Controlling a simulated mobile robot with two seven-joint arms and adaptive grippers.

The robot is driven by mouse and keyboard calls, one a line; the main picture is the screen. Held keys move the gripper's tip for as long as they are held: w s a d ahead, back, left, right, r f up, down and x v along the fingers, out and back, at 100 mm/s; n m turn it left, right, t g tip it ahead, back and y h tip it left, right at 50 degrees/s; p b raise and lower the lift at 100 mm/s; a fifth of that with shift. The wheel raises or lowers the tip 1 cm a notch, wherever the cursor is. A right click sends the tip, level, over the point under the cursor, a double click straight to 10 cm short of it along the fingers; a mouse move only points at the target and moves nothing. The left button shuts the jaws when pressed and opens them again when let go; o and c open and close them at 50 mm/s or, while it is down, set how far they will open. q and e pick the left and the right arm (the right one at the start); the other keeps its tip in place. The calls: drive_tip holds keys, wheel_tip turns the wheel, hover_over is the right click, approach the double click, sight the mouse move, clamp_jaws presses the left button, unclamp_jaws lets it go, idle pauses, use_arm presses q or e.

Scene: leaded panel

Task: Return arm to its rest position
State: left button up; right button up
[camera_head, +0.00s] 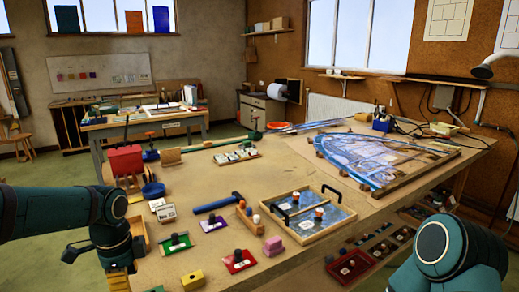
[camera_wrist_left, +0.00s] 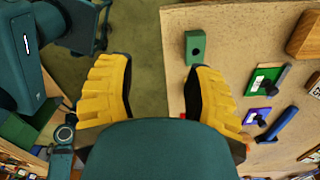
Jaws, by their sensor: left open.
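My left arm (camera_head: 55,212) comes in from the left in the head view, beside the near left edge of the workbench. My left gripper (camera_head: 118,280) points down there and is partly cut off by the lower frame edge. In the left wrist view the yellow fingers of the left gripper (camera_wrist_left: 158,68) are spread wide with nothing between them. Green floor and the bench edge show behind them. My right arm (camera_head: 446,250) shows as a rounded teal link at the lower right. The right gripper is out of view.
The workbench (camera_head: 215,180) carries several coloured trays, a blue-handled hammer (camera_head: 240,206), a wooden tray with black handles (camera_head: 300,238) and a leaded glass panel (camera_head: 372,158). Open floor (camera_head: 40,262) lies left.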

use_arm(q)
drive_tip(key=s+d+f+n+h, duration=0.1)
drive_tip(key=d+f+n+h, duration=0.15)
drive_tip(key=d+f, duration=0.4)
drive_tip(key=d+f+n+h, duration=0.1)
drive_tip(key=d+f+n, duration=0.25)
drive_tip(key=f, duration=0.65)
drive_tip(key=s+d+f+n+t, duration=0.1)
drive_tip(key=s+d+f+n, duration=0.8)
drive_tip(key=s+f, duration=0.3)
drive_tip(key=shift+s+f+n, duration=0.3)
drive_tip(key=shift+f+n, duration=0.5)
drive_tip(key=shift+f, duration=0.15)
